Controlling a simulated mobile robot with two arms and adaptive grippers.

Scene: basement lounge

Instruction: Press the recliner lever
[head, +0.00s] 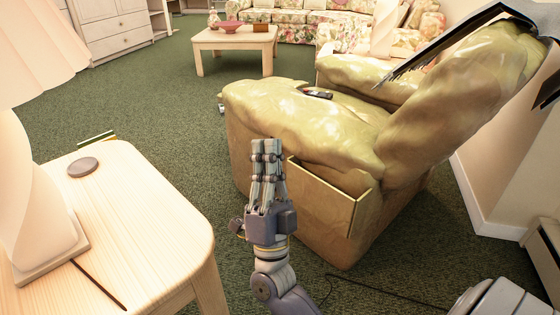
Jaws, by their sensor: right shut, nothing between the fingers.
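The recliner (250,100) is an olive-yellow padded armchair at the centre right, its side turned towards me and its back (460,90) to the right. A flat pocket-like panel (325,195) is on its near side. I cannot make out a lever; my gripper covers part of the chair's side. My right gripper (265,145) is shut and empty, fingers pointing up and away, in front of the recliner's near side just left of the panel. I cannot tell whether it touches the chair. My left gripper is not in view.
A pale wooden side table (150,210) with a lamp (35,190) and a grey disc (83,167) stands at left. A dark remote-like object (316,94) lies on the recliner. A dark cable (400,292) runs across the green carpet. A coffee table (235,40) stands behind.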

